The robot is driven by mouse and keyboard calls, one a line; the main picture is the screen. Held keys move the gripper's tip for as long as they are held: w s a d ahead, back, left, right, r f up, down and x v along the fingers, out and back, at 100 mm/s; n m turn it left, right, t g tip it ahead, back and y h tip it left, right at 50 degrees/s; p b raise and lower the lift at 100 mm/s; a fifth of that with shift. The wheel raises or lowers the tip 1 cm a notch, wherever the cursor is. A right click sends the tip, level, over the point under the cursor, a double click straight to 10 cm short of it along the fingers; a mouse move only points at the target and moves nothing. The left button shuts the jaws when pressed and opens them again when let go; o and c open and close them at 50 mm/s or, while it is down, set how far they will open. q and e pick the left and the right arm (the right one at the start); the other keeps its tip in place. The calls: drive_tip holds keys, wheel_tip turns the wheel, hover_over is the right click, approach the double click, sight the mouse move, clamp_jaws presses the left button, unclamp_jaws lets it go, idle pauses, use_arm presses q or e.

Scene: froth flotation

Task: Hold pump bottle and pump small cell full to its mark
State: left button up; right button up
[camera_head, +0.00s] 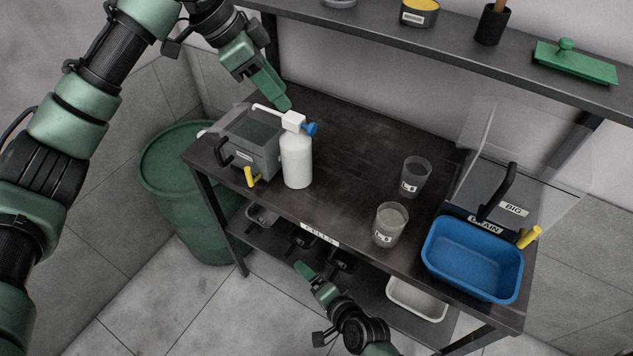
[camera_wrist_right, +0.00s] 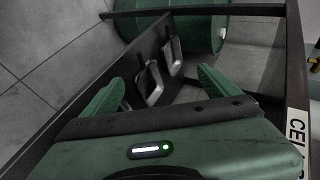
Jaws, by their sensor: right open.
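The white pump bottle (camera_head: 297,165) stands upright on the table, with a white pump head (camera_head: 292,119) and a blue part (camera_head: 311,129) at its neck. Its spout points left over the small grey cell (camera_head: 262,158), which has a black handle and a yellow spout (camera_head: 250,178). The cell's mark and fill level cannot be made out. My left gripper (camera_head: 281,101) is just above and behind the pump head; whether it touches is unclear, as is its finger gap. My right gripper (camera_head: 306,272) is low before the table. In the wrist view it (camera_wrist_right: 160,85) is open and empty.
Two clear beakers (camera_head: 415,178) (camera_head: 390,222) stand mid-right on the table. A big cell (camera_head: 500,195) and blue drain tub (camera_head: 450,277) are at right. Several black-handled pans (camera_head: 302,241) lie on the lower shelf. A green drum (camera_head: 165,175) stands left. An upper shelf (camera_head: 470,52) overhangs.

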drive_tip(key=w+a+r+m+t+y, duration=0.1)
drive_tip(key=w+r+m+t, duration=0.1)
drive_tip(key=r, duration=0.5)
drive_tip(key=w+a+r+m+t+y, duration=0.1)
drive_tip(key=w+a+r+m, duration=0.15)
drive_tip(key=r, duration=0.55)
drive_tip(key=m+t, duration=0.3)
drive_tip(key=m, duration=1.3)
approach(304, 168)
drive_tip(key=shift+n+y, duration=0.25)
drive_tip(key=shift+y, duration=0.05)
drive_tip(key=x, duration=0.4)
drive_tip(key=shift+w+f, duration=0.2)
drive_tip(key=shift+w+r, duration=0.1)
drive_tip(key=shift+w, duration=0.15)
drive_tip(key=shift+x, duration=3.55)
